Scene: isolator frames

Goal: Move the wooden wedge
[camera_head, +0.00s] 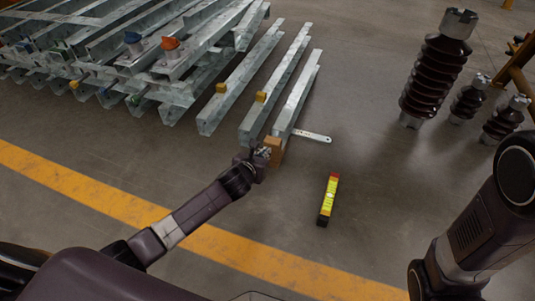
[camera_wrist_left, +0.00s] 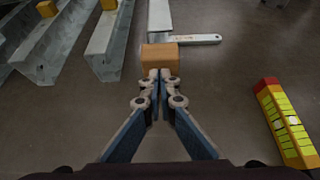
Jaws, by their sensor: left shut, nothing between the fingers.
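A wooden wedge (camera_head: 273,148), a small tan-brown block, is at the near end of the rightmost separate steel beam (camera_head: 299,92). It also shows in the left wrist view (camera_wrist_left: 160,58), straight ahead of the fingertips. My left gripper (camera_head: 262,153) is shut and empty, right at the near face of the wedge. In the left wrist view my left fingertips (camera_wrist_left: 160,74) overlap the wedge's lower edge; I cannot tell if they touch it. My right gripper is not in view; only part of my right arm shows at the right.
A yellow-and-red spirit level (camera_head: 328,198) lies on the floor to the right. A flat pale metal tool (camera_head: 312,135) lies beside the beam end. More wedges (camera_head: 221,87) sit on neighbouring beams. Brown ribbed insulators (camera_head: 436,75) stand at the upper right. Floor between is clear.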

